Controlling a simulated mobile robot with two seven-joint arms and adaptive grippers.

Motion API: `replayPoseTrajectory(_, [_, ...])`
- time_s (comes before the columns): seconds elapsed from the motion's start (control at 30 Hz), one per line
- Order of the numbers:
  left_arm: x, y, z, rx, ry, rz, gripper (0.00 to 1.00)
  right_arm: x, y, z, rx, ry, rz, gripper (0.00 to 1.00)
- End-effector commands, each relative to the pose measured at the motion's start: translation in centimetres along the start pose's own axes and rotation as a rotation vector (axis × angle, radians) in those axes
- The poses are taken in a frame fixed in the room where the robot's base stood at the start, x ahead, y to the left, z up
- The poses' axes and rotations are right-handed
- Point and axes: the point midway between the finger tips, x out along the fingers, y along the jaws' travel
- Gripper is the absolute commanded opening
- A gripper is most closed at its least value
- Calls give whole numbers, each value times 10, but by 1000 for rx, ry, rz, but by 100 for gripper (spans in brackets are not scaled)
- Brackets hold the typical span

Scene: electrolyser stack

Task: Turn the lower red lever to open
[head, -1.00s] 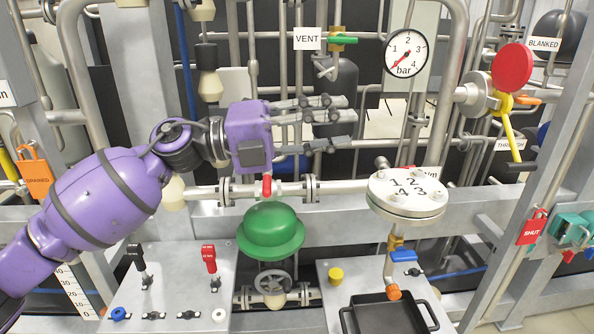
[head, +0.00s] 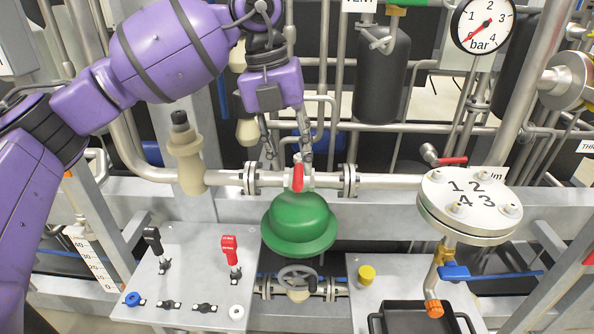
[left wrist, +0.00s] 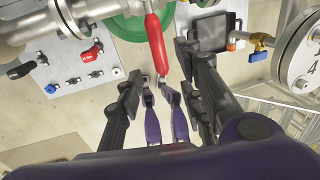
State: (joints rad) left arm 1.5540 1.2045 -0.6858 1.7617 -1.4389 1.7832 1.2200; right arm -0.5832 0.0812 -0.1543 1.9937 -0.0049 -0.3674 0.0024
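A red lever (head: 297,177) sits on a valve on the horizontal pipe, just above the green dome, and points down in the head view. In the left wrist view the red lever (left wrist: 157,45) runs down toward the gap between my fingertips. My left gripper (head: 287,163) points down with its fingers apart, close to the lever. In the left wrist view the left gripper (left wrist: 160,90) is open, with nothing clamped; contact with the lever cannot be told. A second red lever (head: 452,160) is at the right, slightly higher. My right gripper is not in view.
The green dome (head: 298,222) is right below the lever. A panel (head: 195,275) with black and red switches stands lower left. A white numbered flange (head: 470,205) and a black tray (head: 415,318) are at the right. A beige fitting (head: 185,160) stands left of the gripper.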

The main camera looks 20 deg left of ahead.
Motion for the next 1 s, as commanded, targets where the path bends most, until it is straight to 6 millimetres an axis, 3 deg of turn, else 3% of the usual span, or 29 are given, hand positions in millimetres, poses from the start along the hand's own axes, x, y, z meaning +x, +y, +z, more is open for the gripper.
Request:
replayPoseTrajectory(0.1, [20,0,-1,1,3,0,35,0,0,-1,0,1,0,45])
replayPoseTrajectory(0.27, [37,-1,-1,2,1,-1,35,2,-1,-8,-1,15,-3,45])
replayPoseTrajectory(0.6, [43,-1,0,3,0,-3,35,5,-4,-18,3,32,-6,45])
replayPoseTrajectory(0.9, [43,-1,0,3,0,-3,0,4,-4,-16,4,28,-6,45])
replayPoseTrajectory(1.0, [43,-1,0,3,0,-3,0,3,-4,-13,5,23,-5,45])
